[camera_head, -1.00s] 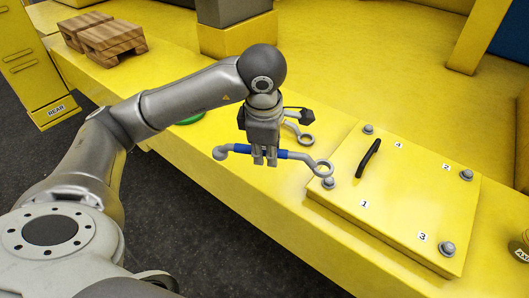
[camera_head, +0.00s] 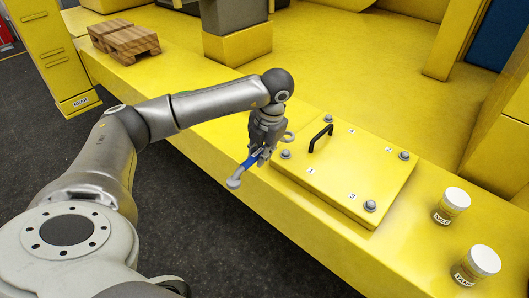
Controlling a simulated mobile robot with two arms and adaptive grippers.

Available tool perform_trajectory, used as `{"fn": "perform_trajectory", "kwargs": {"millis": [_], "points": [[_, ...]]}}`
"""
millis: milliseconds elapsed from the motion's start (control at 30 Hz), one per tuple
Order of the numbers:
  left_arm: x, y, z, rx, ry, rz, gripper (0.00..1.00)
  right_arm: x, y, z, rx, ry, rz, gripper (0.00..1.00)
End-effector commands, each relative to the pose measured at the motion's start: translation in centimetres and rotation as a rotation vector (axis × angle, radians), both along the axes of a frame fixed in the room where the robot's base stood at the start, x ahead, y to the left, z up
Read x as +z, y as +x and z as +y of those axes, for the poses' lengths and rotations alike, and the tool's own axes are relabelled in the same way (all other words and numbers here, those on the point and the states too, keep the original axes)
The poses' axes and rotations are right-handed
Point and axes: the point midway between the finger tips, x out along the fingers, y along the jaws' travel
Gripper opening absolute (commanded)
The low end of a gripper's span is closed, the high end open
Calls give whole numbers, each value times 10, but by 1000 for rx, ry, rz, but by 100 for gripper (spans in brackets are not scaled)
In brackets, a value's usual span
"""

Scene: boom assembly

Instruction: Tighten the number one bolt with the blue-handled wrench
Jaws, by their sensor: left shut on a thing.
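The blue-handled wrench (camera_head: 250,162) is grey with a blue grip. My left gripper (camera_head: 259,155) is shut on its grip, above the yellow ledge left of the hatch plate. One grey end of the wrench (camera_head: 233,183) points down and left; the other end is mostly hidden by the gripper. The number one bolt (camera_head: 286,154) stands at the plate's left corner, near the label 1, just right of the gripper. I cannot tell whether the wrench touches it. My right gripper is not in view.
The yellow hatch plate (camera_head: 345,185) has a black handle (camera_head: 321,138) and other bolts at its corners. A grey ring end (camera_head: 289,137) shows behind my gripper. Two labelled jars (camera_head: 452,205) (camera_head: 478,264) stand at right. Wooden pallets (camera_head: 124,41) lie at back left.

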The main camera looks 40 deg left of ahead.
Motion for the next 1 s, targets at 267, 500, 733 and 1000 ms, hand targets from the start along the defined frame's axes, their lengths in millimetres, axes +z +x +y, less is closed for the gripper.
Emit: {"fn": "perform_trajectory", "kwargs": {"millis": [267,500,733,1000], "points": [[-22,0,-1,-3,-1,0,0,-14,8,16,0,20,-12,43],[-41,0,-1,-3,-1,0,0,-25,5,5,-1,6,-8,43],[-46,0,-1,-3,-1,-1,0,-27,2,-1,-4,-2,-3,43],[-46,0,-1,-4,-1,-1,0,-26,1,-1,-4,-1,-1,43]]}}
